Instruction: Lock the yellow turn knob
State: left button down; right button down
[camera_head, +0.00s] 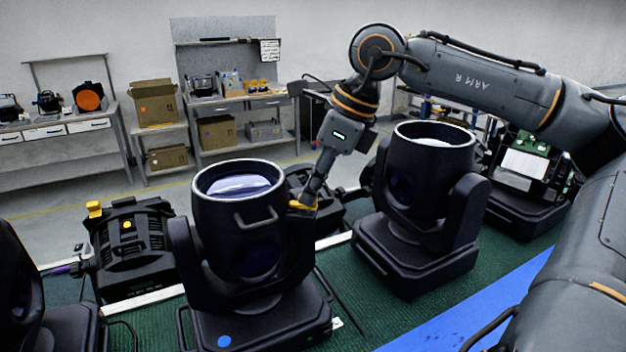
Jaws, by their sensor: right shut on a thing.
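A black moving-head light (240,225) with a round lens facing up stands in the middle of the green mat. A small yellow knob (301,206) shows at its right side, at the tip of my right gripper (308,199). My right gripper points down and is shut on this knob; its fingers hide part of it. I cannot tell the knob's turn position. My left gripper is out of view.
A second moving-head light (425,190) stands close on the right, with my right arm passing above it. A black unit with a yellow block (95,209) sits at left. The green mat (390,315) has a blue strip (490,295). Benches with boxes line the back wall.

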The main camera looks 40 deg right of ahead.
jog(key=shift+n, duration=0.4)
jog(key=c, duration=1.5)
grip_release()
jog(key=shift+o, duration=0.2)
jog(key=shift+r, duration=0.1)
jog(key=v, duration=1.2)
jog(key=shift+d, duration=0.15)
jog(key=shift+w, duration=0.15)
